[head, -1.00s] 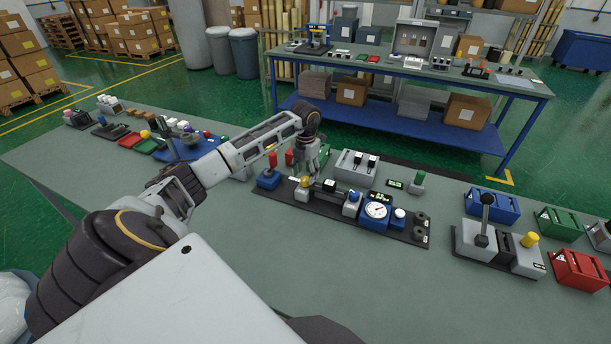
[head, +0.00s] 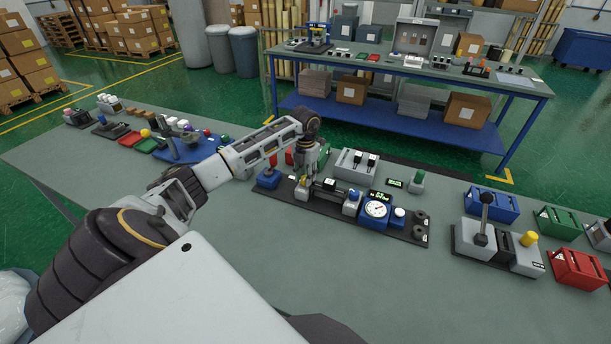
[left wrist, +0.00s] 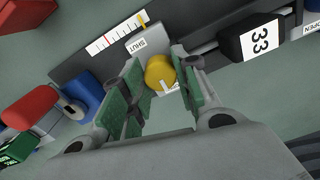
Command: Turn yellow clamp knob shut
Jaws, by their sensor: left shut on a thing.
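The yellow clamp knob (left wrist: 159,70) sits on a grey block beside a label reading SHUT (left wrist: 139,45) in the left wrist view. A pale mark shows on the knob's edge. My left gripper (left wrist: 161,78) has its green-padded fingers on either side of the knob and is shut on it. In the head view my left gripper (head: 305,180) points down at the left part of the dark fixture board (head: 330,208), and the knob is mostly hidden behind the fingers. My right gripper is not in view.
Right of the gripper stand a blue-knobbed block (head: 352,202) and a blue gauge box (head: 376,211). A grey switch box (head: 356,163) is behind. The front of the table (head: 400,290) is clear.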

